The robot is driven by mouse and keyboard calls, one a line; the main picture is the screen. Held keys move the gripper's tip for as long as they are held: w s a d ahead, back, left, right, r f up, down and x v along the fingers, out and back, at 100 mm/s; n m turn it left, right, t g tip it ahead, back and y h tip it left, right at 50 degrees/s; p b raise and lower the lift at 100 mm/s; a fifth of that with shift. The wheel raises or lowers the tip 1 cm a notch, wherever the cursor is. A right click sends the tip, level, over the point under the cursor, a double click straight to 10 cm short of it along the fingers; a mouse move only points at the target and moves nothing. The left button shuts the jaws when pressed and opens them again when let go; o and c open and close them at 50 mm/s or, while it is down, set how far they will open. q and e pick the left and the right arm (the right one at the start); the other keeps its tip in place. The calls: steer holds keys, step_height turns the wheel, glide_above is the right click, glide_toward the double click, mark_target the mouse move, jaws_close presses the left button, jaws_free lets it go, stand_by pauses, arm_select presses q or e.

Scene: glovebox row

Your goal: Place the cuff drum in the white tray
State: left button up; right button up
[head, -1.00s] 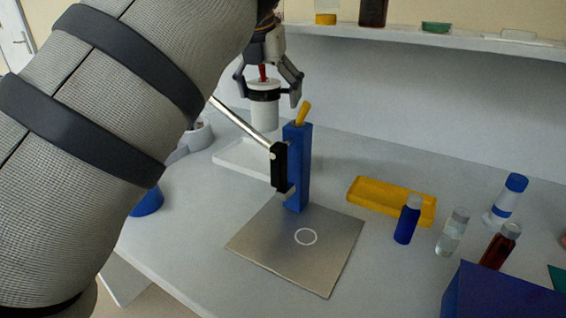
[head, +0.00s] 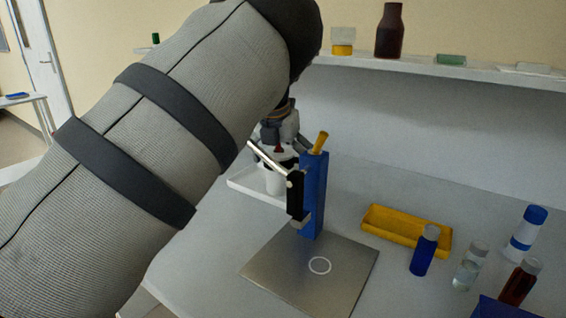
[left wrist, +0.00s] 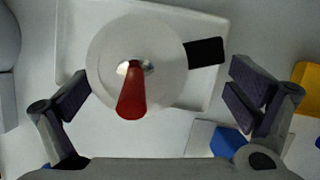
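The cuff drum (head: 274,184) is a white cylinder with a red handle on top. It appears upright over the inside of the white tray (head: 240,183), partly hidden by my gripper and a metal rod. The left wrist view shows the drum (left wrist: 108,60) from above, its black tab pointing right, with the tray (left wrist: 208,25) around it. My left gripper (head: 280,147) is directly above the drum. Its fingers stand apart on either side, with a small gap beyond the tab, and look open. Whether the drum's base touches the tray is hard to see. My right gripper is not in view.
A blue post (head: 314,195) with a yellow top and a side rod stands close right of the tray, behind a metal plate (head: 300,290). A yellow tray (head: 408,229) and several bottles are farther right. A shelf (head: 480,73) runs along the back.

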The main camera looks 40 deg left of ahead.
arm_select(q)
steer(key=v, duration=1.2)
steer(key=shift+p, duration=0.45)
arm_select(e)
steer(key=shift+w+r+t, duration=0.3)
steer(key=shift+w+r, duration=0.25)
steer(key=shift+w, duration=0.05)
